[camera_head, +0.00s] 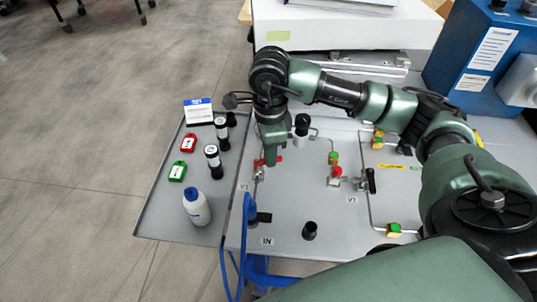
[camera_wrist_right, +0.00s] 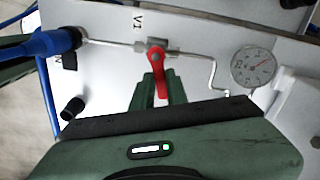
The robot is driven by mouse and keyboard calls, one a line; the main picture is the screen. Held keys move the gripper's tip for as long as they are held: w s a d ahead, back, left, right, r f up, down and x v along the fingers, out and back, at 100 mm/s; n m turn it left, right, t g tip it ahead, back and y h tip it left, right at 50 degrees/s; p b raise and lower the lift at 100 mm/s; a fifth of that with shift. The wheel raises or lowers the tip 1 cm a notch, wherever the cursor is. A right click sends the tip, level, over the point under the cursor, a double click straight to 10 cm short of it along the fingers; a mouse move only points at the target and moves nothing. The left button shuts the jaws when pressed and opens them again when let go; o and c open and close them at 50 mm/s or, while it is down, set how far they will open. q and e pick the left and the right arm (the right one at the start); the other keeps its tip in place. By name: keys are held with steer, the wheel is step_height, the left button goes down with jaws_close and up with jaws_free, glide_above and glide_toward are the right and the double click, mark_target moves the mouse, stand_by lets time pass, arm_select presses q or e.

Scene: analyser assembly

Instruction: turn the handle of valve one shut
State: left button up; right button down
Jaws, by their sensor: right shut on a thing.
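Valve one has a red lever handle (camera_wrist_right: 157,68), seen in the middle of the wrist view beside the V1 label (camera_wrist_right: 138,20). The handle lies crosswise to its thin metal pipe (camera_wrist_right: 110,43). My right gripper (camera_wrist_right: 157,92) is shut on the free end of this handle. In the head view my right gripper (camera_head: 270,160) reaches down onto the panel (camera_head: 300,190) and hides most of the valve. A bit of the red handle (camera_head: 258,163) shows beside it. My left gripper is not in view.
A round gauge (camera_wrist_right: 254,66) sits right of the valve, and a blue hose connector (camera_wrist_right: 55,42) left of it. A grey side tray (camera_head: 160,215) holds a white bottle (camera_head: 196,208), red and green tags and black cylinders. A second red valve handle (camera_head: 336,171) sits further right.

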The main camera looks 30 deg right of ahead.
steer(key=shift+s+a+m+b, duration=0.1)
steer(key=shift+s+m+b, duration=0.2)
steer(key=shift+m, duration=0.6)
steer(key=shift+s+a+m+b, duration=0.1)
steer(key=shift+m+b, duration=0.3)
steer(key=shift+m, duration=0.5)
steer(key=c, duration=1.4)
jaws_free()
step_height(320, 180, up, 8)
